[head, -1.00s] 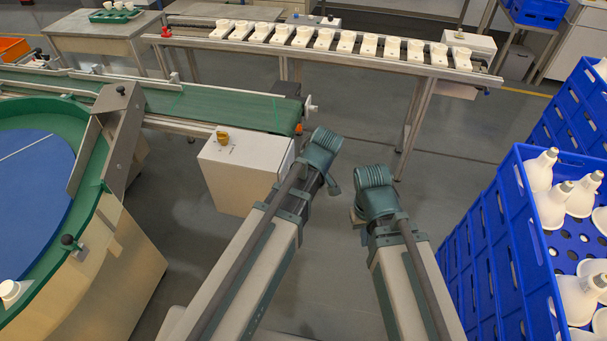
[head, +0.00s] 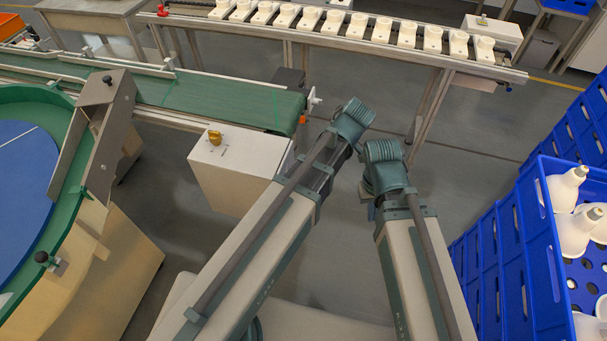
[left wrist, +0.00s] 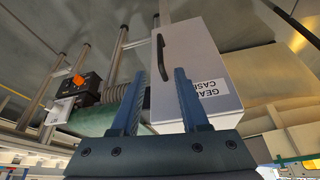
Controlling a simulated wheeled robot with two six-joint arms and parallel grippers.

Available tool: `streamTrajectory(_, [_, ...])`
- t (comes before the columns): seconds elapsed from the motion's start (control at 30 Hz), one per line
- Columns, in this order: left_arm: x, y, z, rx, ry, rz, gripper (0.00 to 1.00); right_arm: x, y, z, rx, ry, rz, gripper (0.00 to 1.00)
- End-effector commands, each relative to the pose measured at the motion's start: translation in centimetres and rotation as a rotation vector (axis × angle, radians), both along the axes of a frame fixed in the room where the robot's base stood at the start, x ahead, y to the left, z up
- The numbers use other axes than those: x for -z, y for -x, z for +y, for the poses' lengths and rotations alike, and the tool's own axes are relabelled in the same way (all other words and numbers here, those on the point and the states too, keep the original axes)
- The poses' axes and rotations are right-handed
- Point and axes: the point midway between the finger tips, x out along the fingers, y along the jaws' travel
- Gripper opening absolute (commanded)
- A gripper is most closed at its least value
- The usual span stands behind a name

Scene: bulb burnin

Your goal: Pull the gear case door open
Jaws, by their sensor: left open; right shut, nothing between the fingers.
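The gear case is a white box (head: 240,165) with a yellow knob on top, standing at the end of the green conveyor. In the left wrist view its labelled face (left wrist: 205,80) carries a black curved handle (left wrist: 160,55). My left gripper (left wrist: 159,75) is open and empty, with its fingers pointing at that face. The handle shows between the fingertips in the picture; I see no grip on it. The door looks closed. In the head view my left arm's end (head: 350,122) is right of the box. My right gripper (head: 385,165) is shut and empty, farther right; its fingertips are hard to make out.
A green conveyor (head: 220,98) runs behind the box. A round table with a blue top (head: 25,190) is at the left. Blue crates (head: 540,220) with white bulbs stand at the right. A rail with white holders (head: 355,30) crosses the back. Open floor lies between.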

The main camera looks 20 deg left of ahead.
Motion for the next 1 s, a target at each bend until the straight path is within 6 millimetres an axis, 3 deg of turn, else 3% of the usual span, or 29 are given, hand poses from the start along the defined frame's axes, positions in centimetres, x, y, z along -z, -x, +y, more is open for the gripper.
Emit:
streamTrajectory(0.17, [1.6, -0.1, 0.5, -0.001, 0.0, 0.0, 0.45, 1.6, 0.0, 0.0, 0.0, 0.0, 0.0, 0.0])
streamTrajectory(0.7, [9.1, -0.8, 3.4, 0.0, 0.0, 0.0, 0.45, 9.1, 0.0, 0.0, 0.0, 0.0, 0.0, 0.0])
streamTrajectory(1.0, [12.0, -1.1, 4.7, 0.001, 0.0, 0.0, 0.45, 12.0, 0.0, 0.0, 0.0, 0.0, 0.0, 0.0])
